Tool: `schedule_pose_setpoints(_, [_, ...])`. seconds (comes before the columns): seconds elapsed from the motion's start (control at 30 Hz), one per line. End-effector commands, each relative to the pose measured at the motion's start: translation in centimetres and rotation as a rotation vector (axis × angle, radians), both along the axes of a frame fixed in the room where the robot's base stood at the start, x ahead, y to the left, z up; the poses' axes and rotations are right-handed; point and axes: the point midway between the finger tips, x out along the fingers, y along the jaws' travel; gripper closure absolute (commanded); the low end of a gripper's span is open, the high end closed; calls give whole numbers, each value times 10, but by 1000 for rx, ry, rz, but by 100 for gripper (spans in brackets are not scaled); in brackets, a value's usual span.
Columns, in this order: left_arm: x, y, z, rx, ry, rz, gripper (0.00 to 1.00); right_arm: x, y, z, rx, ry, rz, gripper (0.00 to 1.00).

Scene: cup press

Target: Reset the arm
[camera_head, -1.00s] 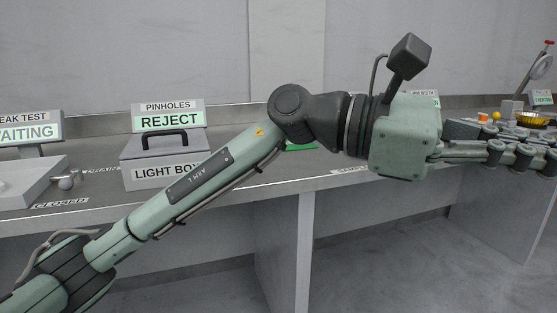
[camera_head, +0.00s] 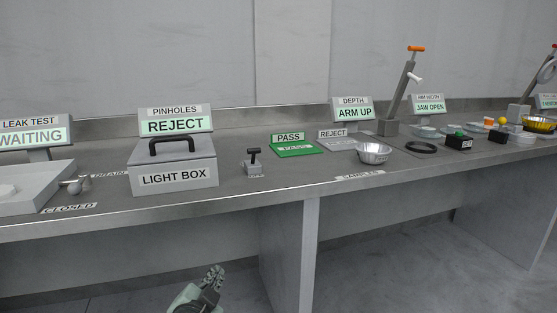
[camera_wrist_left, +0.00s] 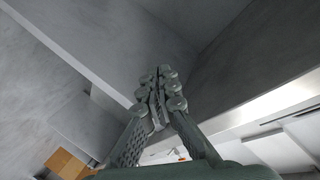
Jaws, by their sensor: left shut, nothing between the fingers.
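My left gripper (camera_head: 214,275) shows at the bottom of the head view, left of centre, in front of and below the bench edge. It points upward and its fingers are together with nothing between them. In the left wrist view the fingers (camera_wrist_left: 159,80) also meet at the tips and are empty. Most of my left arm is out of the head view. My right gripper is in neither view.
The steel bench (camera_head: 240,190) carries a light box (camera_head: 172,165), a green PASS mat (camera_head: 297,149), a metal bowl (camera_head: 373,153) and a lever press (camera_head: 400,95). A bench support panel (camera_head: 306,250) stands right of the gripper. Floor is open below.

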Motion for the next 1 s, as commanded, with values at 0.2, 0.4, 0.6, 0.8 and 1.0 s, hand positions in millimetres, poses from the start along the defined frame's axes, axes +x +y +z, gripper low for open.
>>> schedule_pose_setpoints(0.2, [-92, 62, -131, -147, 408, 205, 100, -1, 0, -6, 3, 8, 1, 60])
schedule_pose_setpoints(0.4, [-202, 103, -214, -248, 739, 399, 100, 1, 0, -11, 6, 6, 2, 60])
schedule_pose_setpoints(0.6, [-281, 124, -250, -299, 938, 528, 100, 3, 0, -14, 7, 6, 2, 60])
schedule_pose_setpoints(0.8, [-302, 128, -257, -311, 989, 565, 100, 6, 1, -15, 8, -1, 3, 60])
schedule_pose_setpoints(1.0, [-301, 128, -257, -311, 988, 563, 100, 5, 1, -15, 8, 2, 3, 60])
